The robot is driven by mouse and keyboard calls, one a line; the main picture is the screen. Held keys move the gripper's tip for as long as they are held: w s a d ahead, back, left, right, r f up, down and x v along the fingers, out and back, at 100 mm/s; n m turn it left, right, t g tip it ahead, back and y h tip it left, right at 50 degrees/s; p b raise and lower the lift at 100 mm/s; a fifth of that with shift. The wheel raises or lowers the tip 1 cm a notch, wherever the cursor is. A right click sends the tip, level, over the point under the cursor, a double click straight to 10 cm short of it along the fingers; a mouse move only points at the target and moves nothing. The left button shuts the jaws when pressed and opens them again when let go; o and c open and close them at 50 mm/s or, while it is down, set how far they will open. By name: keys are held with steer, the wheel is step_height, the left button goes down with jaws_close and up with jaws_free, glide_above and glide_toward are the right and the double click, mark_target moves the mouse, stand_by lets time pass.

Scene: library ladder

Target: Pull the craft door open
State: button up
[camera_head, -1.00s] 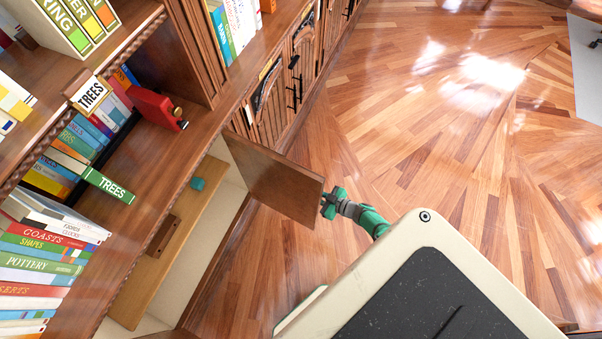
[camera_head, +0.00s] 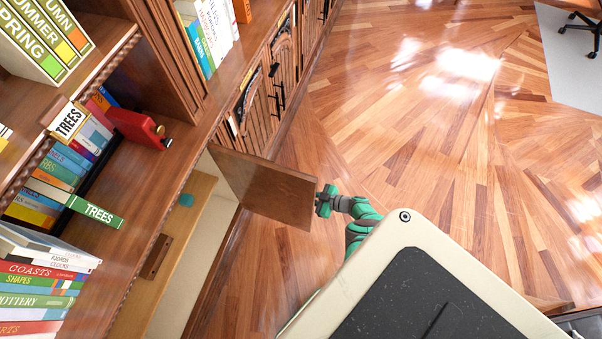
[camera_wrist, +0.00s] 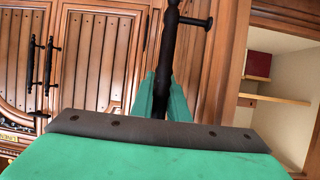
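The craft door (camera_head: 265,190) is a brown wooden panel that stands swung out from the lower cabinet, with the compartment behind it exposed. My green gripper (camera_head: 325,200) is at the door's outer edge. In the wrist view, the door's black bar handle (camera_wrist: 168,50) runs down between the green fingers of my gripper (camera_wrist: 163,103). The fingers look closed around the bar; its lower end is hidden by the gripper. The handle is hidden in the head view.
The open cabinet has a wooden shelf (camera_head: 187,240) with a small teal object (camera_head: 186,200). Bookshelves fill the left side, with a red object (camera_head: 138,127) on the ledge. Other closed doors with black handles (camera_head: 278,90) lie beyond.

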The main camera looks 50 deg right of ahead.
steer(key=shift+o, duration=0.8)
steer(key=shift+w+d+r, duration=0.1)
steer(key=shift+r, duration=0.05)
steer(key=v, duration=1)
steer(key=shift+s+r, duration=0.15)
steer(key=shift+s, duration=0.2)
steer(key=shift+d, duration=0.1)
